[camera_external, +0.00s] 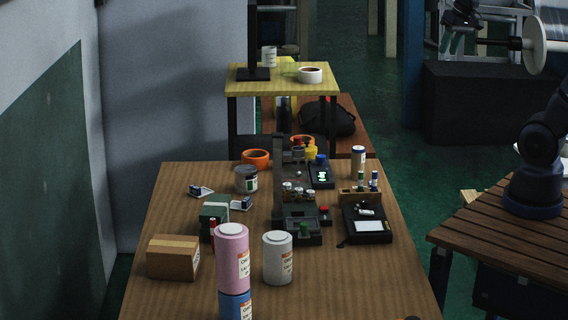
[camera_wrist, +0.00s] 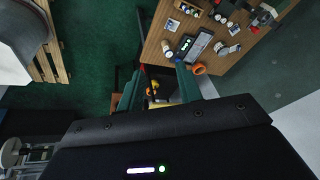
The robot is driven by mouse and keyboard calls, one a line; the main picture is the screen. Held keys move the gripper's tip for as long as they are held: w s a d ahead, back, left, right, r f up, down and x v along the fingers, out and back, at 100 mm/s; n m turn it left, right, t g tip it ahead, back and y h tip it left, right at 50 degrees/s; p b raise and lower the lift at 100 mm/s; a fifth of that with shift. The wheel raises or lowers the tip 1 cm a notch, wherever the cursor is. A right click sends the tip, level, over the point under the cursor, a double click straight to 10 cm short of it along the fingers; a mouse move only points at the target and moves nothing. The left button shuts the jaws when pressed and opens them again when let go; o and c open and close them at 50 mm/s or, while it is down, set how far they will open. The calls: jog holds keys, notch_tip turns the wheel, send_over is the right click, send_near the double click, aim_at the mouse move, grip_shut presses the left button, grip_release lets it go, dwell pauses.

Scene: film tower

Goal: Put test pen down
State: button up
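I cannot pick out a test pen with certainty in either view. My gripper (camera_external: 453,45) hangs at the upper right in the external view, away from the wooden table (camera_external: 190,290). In the wrist view my gripper (camera_wrist: 158,90) shows two green fingers set apart. I see nothing clearly held between them; the small yellow patch there looks like background. On the table's right side lies a black case (camera_external: 378,238) with a pale panel and a small light object on it. A wooden rack (camera_external: 347,198) with several small bottles stands just behind the case.
The table also bears a pink canister (camera_external: 232,258), a white canister (camera_external: 277,260), a cardboard box (camera_external: 173,258), a grey machine (camera_external: 296,222) and an orange tape roll (camera_external: 255,158). A yellow table (camera_external: 285,87) stands behind. The right front of the wooden table is mostly clear.

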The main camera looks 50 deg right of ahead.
jog(key=s+d+f+n, duration=0.2)
jog(key=s+d+f, duration=0.1)
jog(key=s, duration=0.5)
jog(key=shift+f+t+h, duration=0.3)
jog(key=shift+f+h, duration=0.1)
jog(key=shift+f, duration=0.1)
